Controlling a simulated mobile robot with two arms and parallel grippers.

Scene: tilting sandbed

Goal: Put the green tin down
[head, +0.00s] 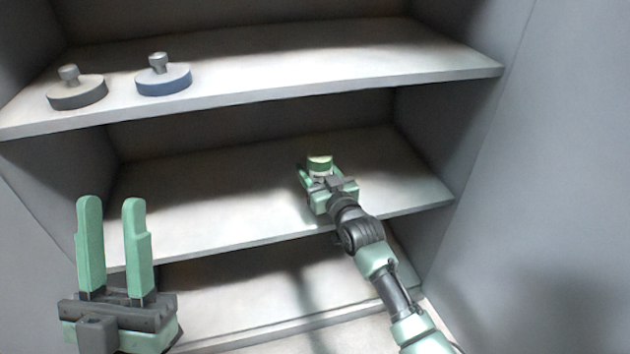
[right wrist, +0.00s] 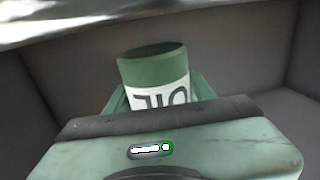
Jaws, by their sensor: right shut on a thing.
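The green tin (head: 320,162) is a small green can with a pale label, over the middle shelf (head: 210,204) in the head view. In the right wrist view the tin (right wrist: 155,70) stands slightly tilted in the picture, its lower part hidden behind my gripper body. My right gripper (head: 317,172) is shut on the tin, its fingers on either side. I cannot tell whether the tin's base touches the shelf. My left gripper (head: 112,245) is open and empty, in front of the shelves at the lower left.
On the top shelf (head: 330,66) stand a grey knobbed disc (head: 77,92) and a blue knobbed disc (head: 163,78) at the left. The middle shelf is otherwise clear. A lower shelf (head: 240,296) looks empty. Grey side walls close in the unit.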

